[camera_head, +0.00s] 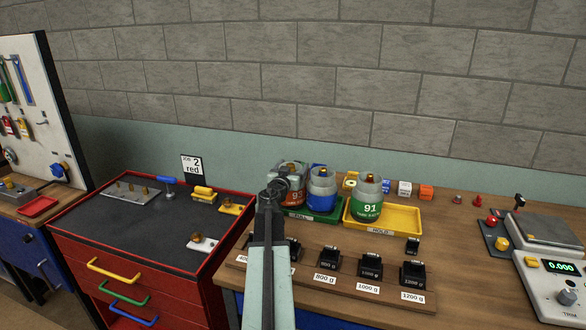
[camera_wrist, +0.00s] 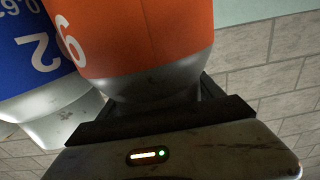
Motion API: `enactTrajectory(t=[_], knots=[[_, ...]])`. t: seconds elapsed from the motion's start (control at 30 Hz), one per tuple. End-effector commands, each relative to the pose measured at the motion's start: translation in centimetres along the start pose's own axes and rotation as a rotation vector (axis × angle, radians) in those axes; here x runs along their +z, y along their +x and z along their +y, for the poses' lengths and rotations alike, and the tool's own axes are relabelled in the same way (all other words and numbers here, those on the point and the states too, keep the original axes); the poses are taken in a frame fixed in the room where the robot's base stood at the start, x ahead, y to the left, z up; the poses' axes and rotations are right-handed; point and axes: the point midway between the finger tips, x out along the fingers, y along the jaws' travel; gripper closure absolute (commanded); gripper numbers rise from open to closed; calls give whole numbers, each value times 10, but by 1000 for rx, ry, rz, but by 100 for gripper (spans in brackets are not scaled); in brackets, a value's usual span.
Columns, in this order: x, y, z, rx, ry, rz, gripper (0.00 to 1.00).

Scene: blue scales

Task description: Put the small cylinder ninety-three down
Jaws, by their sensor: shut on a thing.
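The small cylinder ninety-three (camera_head: 294,196), grey with a red-orange band, is in my gripper (camera_head: 278,186). In the wrist view the orange band (camera_wrist: 150,40) with part of its number fills the upper middle, and the jaws (camera_wrist: 160,115) are closed around its grey end. In the head view my arm and gripper hide its left and lower parts. It is at the left end of the green tray (camera_head: 325,216); I cannot tell whether its base touches the tray. A blue cylinder (camera_head: 321,191) stands close on its right, also in the wrist view (camera_wrist: 35,45).
Green cylinder 91 (camera_head: 368,203) stands in the yellow HOLD tray (camera_head: 404,219). Black weights on a wooden rack (camera_head: 340,285) line the front. Coloured cubes (camera_head: 404,188) lie behind the trays. A scale (camera_head: 550,268) is at right. The yellow tray's right part is free.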

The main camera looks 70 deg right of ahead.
Motion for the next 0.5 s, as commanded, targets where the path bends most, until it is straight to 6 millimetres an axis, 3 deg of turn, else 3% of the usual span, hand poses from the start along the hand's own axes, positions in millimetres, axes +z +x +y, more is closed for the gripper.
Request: enactTrajectory(t=[0.2, 0.23, 0.3, 0.5], knots=[[2, 0, 0, 0, -1, 0, 97], [2, 0, 0, 0, 0, 0, 19], [1, 0, 0, 0, 0, 0, 3], [1, 0, 0, 0, 0, 0, 3]])
